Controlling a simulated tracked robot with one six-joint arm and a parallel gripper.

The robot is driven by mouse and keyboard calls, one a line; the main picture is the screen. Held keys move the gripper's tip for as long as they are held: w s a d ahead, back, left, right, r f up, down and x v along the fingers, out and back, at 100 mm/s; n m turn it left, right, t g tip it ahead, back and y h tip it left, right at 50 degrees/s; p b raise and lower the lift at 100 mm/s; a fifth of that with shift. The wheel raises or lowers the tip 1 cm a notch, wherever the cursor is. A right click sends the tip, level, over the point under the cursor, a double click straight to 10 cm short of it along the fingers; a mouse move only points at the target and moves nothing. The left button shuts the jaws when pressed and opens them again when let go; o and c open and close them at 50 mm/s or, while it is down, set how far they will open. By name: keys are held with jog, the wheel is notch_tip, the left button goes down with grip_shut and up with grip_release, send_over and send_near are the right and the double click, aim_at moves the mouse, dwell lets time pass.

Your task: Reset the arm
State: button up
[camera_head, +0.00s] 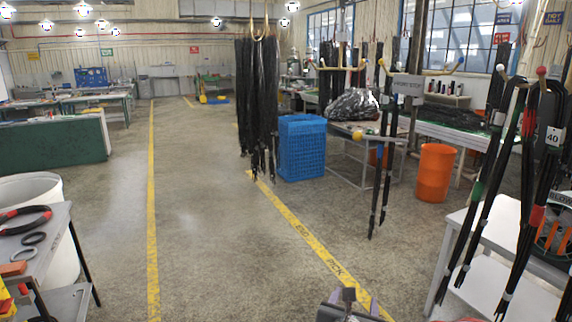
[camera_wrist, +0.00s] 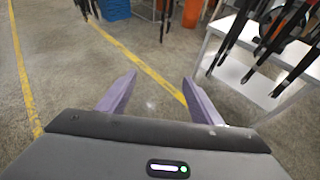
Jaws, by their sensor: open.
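My gripper (camera_wrist: 156,92) shows in the wrist view with its two purple fingers spread apart. It is open and nothing is between the fingers; the grey floor and a yellow line show behind them. In the head view only a small part of my gripper (camera_head: 349,298) shows at the bottom edge, right of centre. Black hoses (camera_head: 510,190) hang from a rack at the right, close to my gripper's side of the view. They also show at the upper right of the wrist view (camera_wrist: 250,40).
A large bundle of black hoses (camera_head: 257,100) hangs ahead, beside a blue crate (camera_head: 302,150). An orange bin (camera_head: 434,172) stands at the right. A white table (camera_head: 480,262) is at the near right. A grey bench (camera_head: 40,245) with rings is at the left. The aisle floor (camera_head: 205,230) is clear.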

jog(key=s+d+f+m+g+h, duration=0.1)
jog(key=s+d+m+g, duration=0.3)
jog(key=s+m, duration=0.45)
jog(key=s+d+f+m+g+h, duration=0.15)
jog(key=s+d+m+g, duration=0.3)
jog(key=m, duration=0.65)
jog(key=s+a+r+m+t+y, duration=0.1)
jog(key=s+a+r+m+y, duration=0.6)
jog(key=m, duration=0.5)
notch_tip(320, 180, up, 2)
jog(key=shift+s+a+r, duration=0.1)
jog(key=shift+s+a, duration=0.75)
jog(key=shift+s, duration=0.15)
jog(key=shift+t, duration=0.25)
jog(key=shift+c, duration=0.4)
